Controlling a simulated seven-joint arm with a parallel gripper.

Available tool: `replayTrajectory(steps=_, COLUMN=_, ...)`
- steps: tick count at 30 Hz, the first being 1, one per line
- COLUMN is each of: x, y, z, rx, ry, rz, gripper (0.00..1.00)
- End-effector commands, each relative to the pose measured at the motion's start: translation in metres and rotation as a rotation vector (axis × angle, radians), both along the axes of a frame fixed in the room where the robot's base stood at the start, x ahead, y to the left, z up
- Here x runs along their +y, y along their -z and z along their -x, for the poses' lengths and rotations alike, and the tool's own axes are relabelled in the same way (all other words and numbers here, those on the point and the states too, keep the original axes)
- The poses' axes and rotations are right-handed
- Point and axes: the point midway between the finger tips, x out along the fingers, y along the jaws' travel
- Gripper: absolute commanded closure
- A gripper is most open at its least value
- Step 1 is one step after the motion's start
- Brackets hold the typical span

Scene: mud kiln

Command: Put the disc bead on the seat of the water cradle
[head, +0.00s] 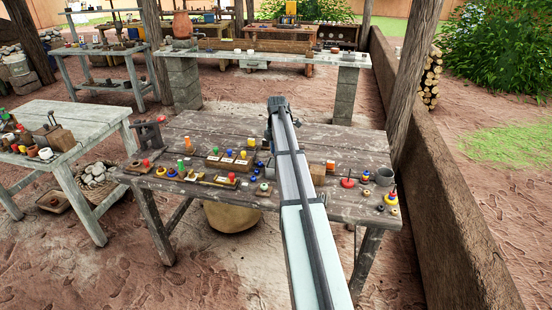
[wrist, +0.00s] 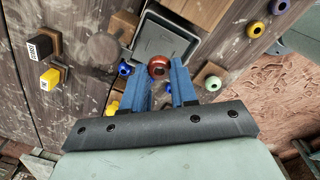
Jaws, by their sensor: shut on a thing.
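My gripper (wrist: 158,64) has two blue fingers, closed on a reddish-brown disc bead (wrist: 158,70) with a pale centre at the fingertips. The bead appears over the near edge of a grey square tray-like thing (wrist: 166,38) in the wrist view; I cannot tell its height above it or whether they touch. I cannot tell for sure which thing is the water cradle; this grey square may be part of it. In the head view, my arm hides the fingers and the held bead.
The worktable (head: 215,126) is clear at the back left. In the wrist view, a green bead (wrist: 213,83) and a yellow bead (wrist: 254,29) lie right, and a yellow block (wrist: 50,78) left.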

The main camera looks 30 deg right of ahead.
Motion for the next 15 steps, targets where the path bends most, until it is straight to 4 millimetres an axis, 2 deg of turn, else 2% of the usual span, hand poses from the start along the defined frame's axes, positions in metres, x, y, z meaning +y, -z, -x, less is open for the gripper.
replayTrajectory(steps=9, x=0.000, y=0.033, z=0.000, rx=0.000, ry=0.001, rz=0.000, gripper=1.00)
replayTrajectory(steps=15, x=0.000, y=0.035, z=0.000, rx=-0.001, ry=0.001, rz=0.001, gripper=1.00)
